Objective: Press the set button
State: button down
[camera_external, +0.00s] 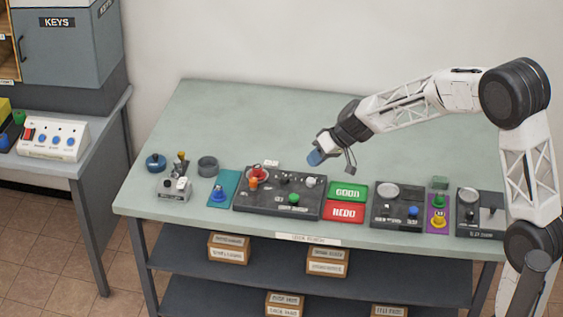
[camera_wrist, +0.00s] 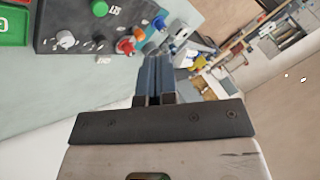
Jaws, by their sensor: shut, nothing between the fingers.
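My gripper (camera_external: 315,158) is shut and empty, with blue fingertips. It hangs above the bench behind the dark control panel (camera_external: 262,207), apart from it. The panel carries a red button (camera_external: 257,173), an orange knob (camera_external: 253,183), a green button (camera_external: 294,199) and small grey knobs. In the wrist view my closed fingers (camera_wrist: 155,76) point past the panel's edge. There the green button (camera_wrist: 100,8), red button (camera_wrist: 125,46) and orange knob (camera_wrist: 139,33) show. Labels are too small to read, so I cannot tell which control is the set button.
Green GOOD and red REDO plates (camera_external: 347,192) lie right of the panel. A second dark panel (camera_external: 384,219) stands further right. A blue button on a teal plate (camera_external: 223,187) and a grey box (camera_external: 174,189) stand left. The bench's back (camera_external: 250,115) is clear.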

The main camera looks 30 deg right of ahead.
jog(key=t, duration=0.1)
send_over(295, 195)
notch_tip(295, 195, down, 7)
jog(key=shift+w+f, duration=0.15)
jog(key=shift+f, duration=0.05)
jog(key=shift+f, duration=0.1)
jog(key=shift+f, duration=4.3)
jog(key=shift+f, duration=0.2)
jog(key=shift+f, duration=0.2)
jog(key=shift+f, duration=0.5)
dwell(0.3)
jog(key=shift+r, duration=0.9)
jog(key=shift+r, duration=0.1)
